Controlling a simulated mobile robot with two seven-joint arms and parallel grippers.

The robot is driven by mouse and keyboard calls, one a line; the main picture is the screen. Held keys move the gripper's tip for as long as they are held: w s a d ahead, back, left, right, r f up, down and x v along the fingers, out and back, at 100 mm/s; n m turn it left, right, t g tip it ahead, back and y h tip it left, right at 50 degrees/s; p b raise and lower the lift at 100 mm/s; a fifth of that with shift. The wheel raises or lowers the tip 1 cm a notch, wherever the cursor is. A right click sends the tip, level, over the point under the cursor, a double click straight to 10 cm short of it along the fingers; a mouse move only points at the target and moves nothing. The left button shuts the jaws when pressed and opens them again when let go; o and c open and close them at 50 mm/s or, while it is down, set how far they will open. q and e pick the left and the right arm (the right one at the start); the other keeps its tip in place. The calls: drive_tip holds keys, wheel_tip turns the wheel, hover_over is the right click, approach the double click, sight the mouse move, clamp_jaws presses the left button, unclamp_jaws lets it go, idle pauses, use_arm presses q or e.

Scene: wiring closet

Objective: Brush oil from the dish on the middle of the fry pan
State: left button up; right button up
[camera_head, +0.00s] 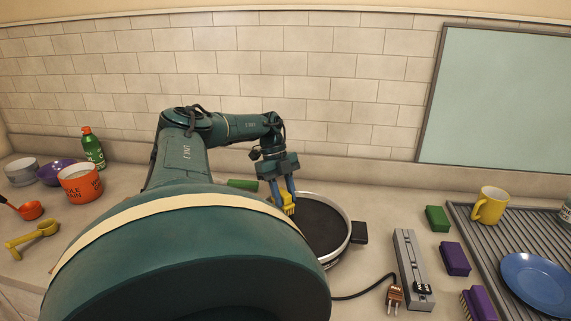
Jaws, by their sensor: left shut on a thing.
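The fry pan (322,226), dark inside with a pale metal rim and a black handle on its right, rests on the counter; my left arm hides its left part. My left gripper (284,191) points down at the pan's back left and is shut on a yellow brush (288,208). The brush's lower end appears over the pan's back left inner edge; I cannot tell whether it touches. I cannot make out an oil dish. My right gripper is not in view.
A green block (242,184) lies behind the pan. A grey power strip (412,270) and a plug (395,296) on a black cord lie right of it. Further right are purple brushes, a ribbed drainer (485,240), yellow mug (490,205) and blue plate (538,280). Bowls and a bottle stand left.

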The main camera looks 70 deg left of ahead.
use_arm(q)
drive_tip(key=shift+a+r, duration=0.1)
drive_tip(key=shift+r, duration=1.95)
drive_tip(key=shift+s, duration=0.15)
